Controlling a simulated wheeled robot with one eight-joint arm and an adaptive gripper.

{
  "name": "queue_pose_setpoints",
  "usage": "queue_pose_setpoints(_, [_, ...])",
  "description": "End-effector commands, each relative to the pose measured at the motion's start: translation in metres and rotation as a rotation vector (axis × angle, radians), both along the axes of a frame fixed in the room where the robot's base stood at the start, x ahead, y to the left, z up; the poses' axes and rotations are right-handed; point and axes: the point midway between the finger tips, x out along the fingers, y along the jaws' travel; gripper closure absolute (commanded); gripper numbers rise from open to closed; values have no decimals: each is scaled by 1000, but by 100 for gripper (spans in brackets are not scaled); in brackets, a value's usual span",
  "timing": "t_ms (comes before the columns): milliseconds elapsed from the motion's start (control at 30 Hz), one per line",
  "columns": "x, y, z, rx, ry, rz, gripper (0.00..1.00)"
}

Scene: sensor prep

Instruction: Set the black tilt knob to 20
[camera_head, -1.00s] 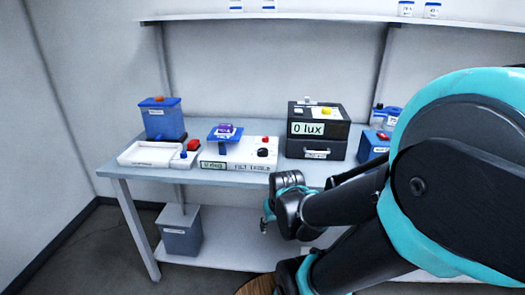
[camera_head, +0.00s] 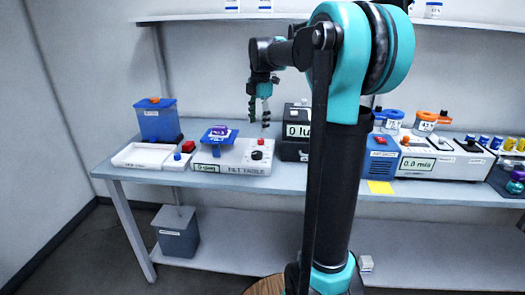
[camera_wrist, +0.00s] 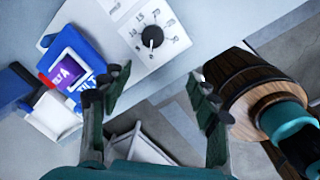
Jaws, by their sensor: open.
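The black tilt knob (camera_head: 257,155) sits at the right end of the white tilt table box (camera_head: 232,168), whose small display (camera_head: 207,168) appears to read 0 deg. A blue tilting plate (camera_head: 219,136) carries a purple item (camera_head: 220,130) left of the knob. My gripper (camera_head: 259,117) is open and empty, pointing down above the knob, apart from it. In the wrist view my open gripper (camera_wrist: 157,85) has the knob beyond its fingertips.
A red button (camera_head: 260,141) is behind the knob. A blue post (camera_head: 216,151) stands at the box's front. A white tray (camera_head: 143,156) lies to the left. The black lux box (camera_head: 295,140) stands close on the right, partly hidden by my arm.

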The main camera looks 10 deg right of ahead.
Motion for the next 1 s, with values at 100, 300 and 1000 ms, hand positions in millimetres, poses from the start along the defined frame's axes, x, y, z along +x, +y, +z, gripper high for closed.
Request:
queue_pose_setpoints(100, [16, 4, 21, -10, 18, 165, 39])
queue_pose_setpoints(300, [24, 6, 30, -15, 30, 277, 39])
queue_pose_setpoints(1000, [30, 10, -91, -16, 28, 278, 39])
